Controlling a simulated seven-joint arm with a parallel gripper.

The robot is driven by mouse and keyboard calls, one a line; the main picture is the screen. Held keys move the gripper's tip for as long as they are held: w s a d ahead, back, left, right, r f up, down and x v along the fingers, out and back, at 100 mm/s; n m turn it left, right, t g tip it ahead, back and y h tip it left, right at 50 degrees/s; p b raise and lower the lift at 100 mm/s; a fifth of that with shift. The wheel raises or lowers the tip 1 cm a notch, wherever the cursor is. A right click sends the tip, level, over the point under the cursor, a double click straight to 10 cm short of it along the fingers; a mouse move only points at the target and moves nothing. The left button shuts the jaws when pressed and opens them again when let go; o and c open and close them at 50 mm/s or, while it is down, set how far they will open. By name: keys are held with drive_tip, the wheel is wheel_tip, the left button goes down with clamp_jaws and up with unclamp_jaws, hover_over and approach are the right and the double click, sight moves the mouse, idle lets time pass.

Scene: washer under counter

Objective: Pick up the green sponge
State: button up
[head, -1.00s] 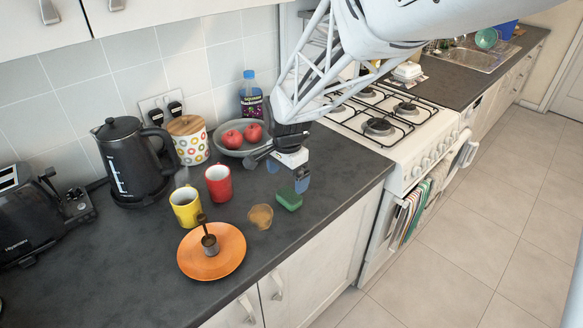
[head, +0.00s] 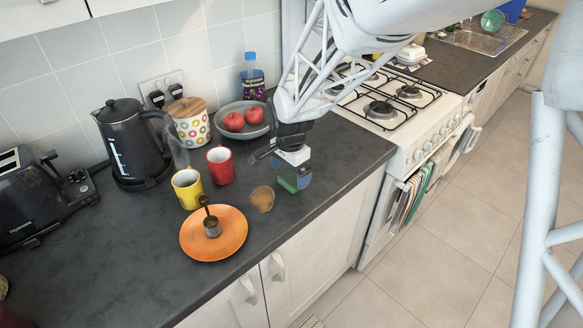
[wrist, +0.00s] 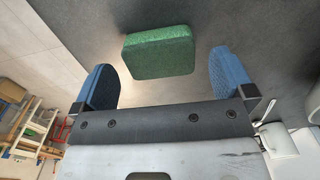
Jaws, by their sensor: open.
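The green sponge (wrist: 158,52) lies on the dark counter. In the wrist view it sits ahead of my gripper (wrist: 166,80), between the lines of the two blue fingertips, with a gap on both sides. My gripper is open and empty. In the head view my gripper (head: 293,180) is low over the counter's front part, and the sponge (head: 291,182) is mostly hidden behind its fingers. I cannot tell the exact height of the fingertips above the counter.
A grey bowl of apples (head: 254,130) is behind. The stove (head: 398,145) is at right.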

drive_tip(key=shift+f, duration=1.35)
drive_tip(key=c, duration=0.9)
